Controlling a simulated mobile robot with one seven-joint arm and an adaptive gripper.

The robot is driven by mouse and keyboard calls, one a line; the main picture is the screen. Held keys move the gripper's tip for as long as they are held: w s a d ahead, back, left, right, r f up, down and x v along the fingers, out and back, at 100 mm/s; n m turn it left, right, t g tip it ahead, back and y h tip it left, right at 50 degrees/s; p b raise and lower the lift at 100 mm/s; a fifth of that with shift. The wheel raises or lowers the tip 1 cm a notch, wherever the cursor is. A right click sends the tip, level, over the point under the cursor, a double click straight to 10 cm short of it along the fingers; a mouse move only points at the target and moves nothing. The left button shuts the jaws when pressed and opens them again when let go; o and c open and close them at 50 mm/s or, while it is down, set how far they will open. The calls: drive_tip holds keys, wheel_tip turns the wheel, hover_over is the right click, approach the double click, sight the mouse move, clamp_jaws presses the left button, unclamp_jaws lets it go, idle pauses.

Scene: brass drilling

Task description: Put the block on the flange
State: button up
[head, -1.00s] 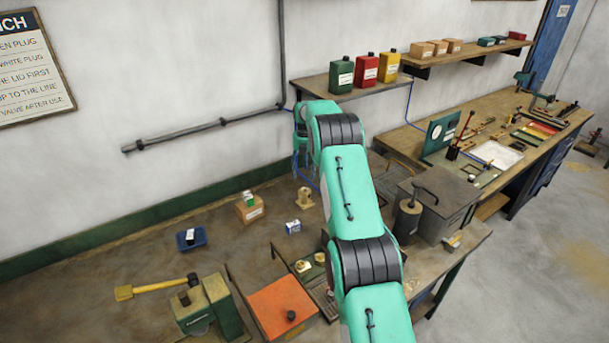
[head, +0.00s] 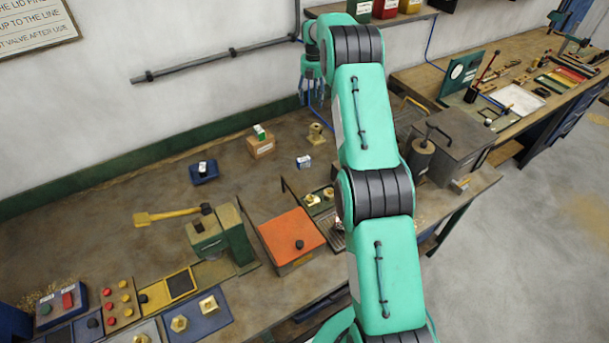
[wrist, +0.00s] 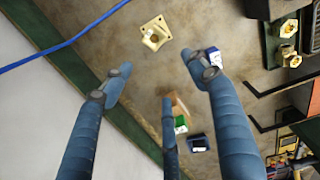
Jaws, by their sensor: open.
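A brass flange (head: 316,134) with a square base and a raised neck stands on the bench below my gripper. In the wrist view it lies just beyond the fingers (wrist: 154,33). A small blue and white block (head: 303,161) lies beside the flange, apart from it. In the wrist view it is partly behind the right finger (wrist: 216,60). A green and white block (head: 259,131) sits on a cardboard box (head: 261,147) to the left. I cannot tell which block is meant. My gripper (head: 312,100) is open and empty above the bench, pointing down; its fingers are spread (wrist: 160,80).
A blue tray (head: 204,174) holds a dark item at the left. An orange-topped box (head: 290,240) and a green press with a yellow handle (head: 220,235) stand nearer. A grey case (head: 455,150) is at the right. The wall runs close behind my gripper.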

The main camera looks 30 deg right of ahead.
drive_tip(key=s+a+r+m+t, duration=0.1)
drive_tip(key=s+a+r+m, duration=0.1)
drive_tip(key=s+a+r, duration=0.55)
drive_tip(key=s+a+r+m, duration=0.25)
drive_tip(key=a+r, duration=0.25)
drive_tip(key=r, duration=0.5)
drive_tip(key=s+a+r+m+t, duration=0.1)
drive_tip(key=s+a+r+m, duration=0.25)
drive_tip(key=a+r, duration=0.35)
drive_tip(key=s+a+r+m+t, duration=0.1)
drive_tip(key=s+a+r+m, duration=0.1)
drive_tip(key=s+a+r, duration=0.45)
drive_tip(key=s+a+r+m, duration=0.2)
drive_tip(key=s+a, duration=0.1)
drive_tip(key=s, duration=0.6)
drive_tip(key=s+a+f+m, duration=0.1)
drive_tip(key=s+a+m, duration=0.2)
drive_tip(key=s, duration=0.7)
drive_tip(key=s+a+f+m+t, duration=0.1)
drive_tip(key=s+a+f+m, duration=0.1)
drive_tip(key=s, duration=0.8)
drive_tip(key=s+a+f+m+t, duration=0.1)
drive_tip(key=s+a+m, duration=0.3)
drive_tip(key=s, duration=0.5)
drive_tip(key=shift+s+a+f, duration=0.4)
drive_tip(key=shift+a+f, duration=0.2)
drive_tip(key=shift+f, duration=0.1)
drive_tip(key=shift+f, duration=0.15)
wheel_tip(320, 180, down, 8)
drive_tip(key=b, duration=0.8)
